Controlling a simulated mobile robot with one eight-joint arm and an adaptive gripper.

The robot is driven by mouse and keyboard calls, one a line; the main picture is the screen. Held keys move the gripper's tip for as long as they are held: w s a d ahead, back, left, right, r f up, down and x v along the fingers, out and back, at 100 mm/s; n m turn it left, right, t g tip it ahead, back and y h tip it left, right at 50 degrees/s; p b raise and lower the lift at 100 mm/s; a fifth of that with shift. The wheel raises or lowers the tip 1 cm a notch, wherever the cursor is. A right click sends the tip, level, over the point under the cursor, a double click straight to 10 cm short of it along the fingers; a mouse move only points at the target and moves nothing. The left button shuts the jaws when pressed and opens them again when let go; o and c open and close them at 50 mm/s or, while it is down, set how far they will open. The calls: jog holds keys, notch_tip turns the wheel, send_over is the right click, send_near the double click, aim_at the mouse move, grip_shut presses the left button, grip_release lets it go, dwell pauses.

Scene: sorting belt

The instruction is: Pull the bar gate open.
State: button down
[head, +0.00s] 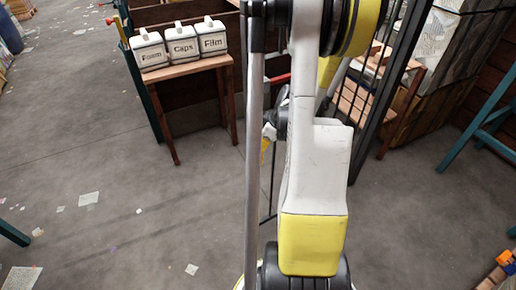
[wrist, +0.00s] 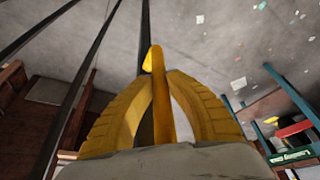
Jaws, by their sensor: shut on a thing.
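The bar gate (head: 363,95) has thin black bars and shows on the right in the head view, partly hidden behind my arm. A dark upright and a low rail also show left of the arm. In the wrist view, dark gate bars (wrist: 88,75) run down the left side and one stands behind the fingers. My gripper (wrist: 158,78) has its yellow fingers shut on a yellow handle (wrist: 155,60), whose tip sticks out beyond them. In the head view my arm hides most of the gripper; a small yellow part shows beside it.
A wooden table (head: 185,70) carries white containers marked Foam (head: 150,55), Caps (head: 182,48) and Film (head: 212,42). A teal frame (head: 480,130) stands at the right. Paper scraps lie on the otherwise open grey floor (head: 120,180) at left.

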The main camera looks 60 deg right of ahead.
jog(key=c, duration=1.3)
grip_release()
jog(key=shift+r, duration=0.1)
jog(key=v, duration=1.1)
jog(key=shift+r, duration=0.4)
jog(key=shift+s, duration=0.1)
